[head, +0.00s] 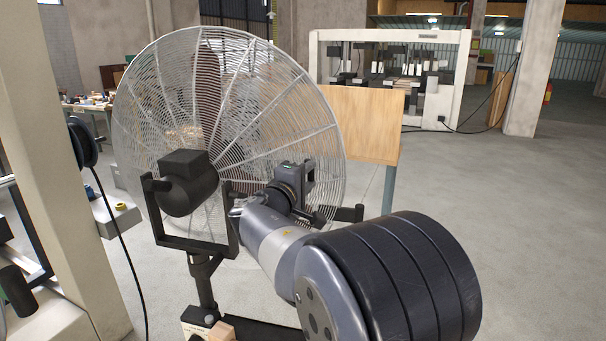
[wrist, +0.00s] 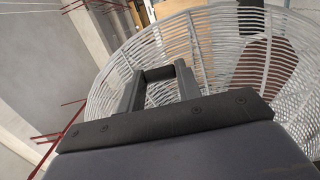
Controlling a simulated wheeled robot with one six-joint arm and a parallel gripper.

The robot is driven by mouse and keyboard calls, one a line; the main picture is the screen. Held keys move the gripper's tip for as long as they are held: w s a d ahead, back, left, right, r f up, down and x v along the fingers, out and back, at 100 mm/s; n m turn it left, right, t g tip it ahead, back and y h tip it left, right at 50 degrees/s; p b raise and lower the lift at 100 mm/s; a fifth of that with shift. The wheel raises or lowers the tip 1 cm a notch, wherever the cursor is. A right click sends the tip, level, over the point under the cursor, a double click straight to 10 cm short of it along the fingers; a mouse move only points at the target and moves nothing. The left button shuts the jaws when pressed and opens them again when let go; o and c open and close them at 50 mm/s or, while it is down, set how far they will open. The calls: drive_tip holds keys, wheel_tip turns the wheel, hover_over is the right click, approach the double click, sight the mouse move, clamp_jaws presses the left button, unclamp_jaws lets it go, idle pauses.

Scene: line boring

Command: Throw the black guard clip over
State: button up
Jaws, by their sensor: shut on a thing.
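My gripper (head: 306,174) is at the rim of the wire fan guard (head: 216,42), right of the fan's motor housing, with my arm reaching in from the lower right. In the wrist view, my gripper's dark fingers (wrist: 160,84) reach out in front of the pale wire guard (wrist: 198,30). They are shut on a small dark piece between their tips, which looks like the black guard clip. The clip blends with the dark fingers, and its lever position cannot be told. My arm and gripper hide that part of the guard in the head view.
The black motor housing (head: 188,184) and its bracket stand close left of my gripper. A wooden panel (head: 362,122) stands behind the guard at right. A pale column (head: 60,150) and a hanging black cable are at left. Open floor (head: 530,220) lies to the right.

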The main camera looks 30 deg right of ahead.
drive_tip(key=shift+s+d, duration=0.15)
drive_tip(key=shift+d, duration=0.15)
drive_tip(key=shift+s+d+b, duration=0.2)
drive_tip(key=shift+d+b, duration=0.35)
drive_tip(key=shift+d, duration=0.3)
drive_tip(key=shift+d+b, duration=0.5)
drive_tip(key=shift+d, duration=0.45)
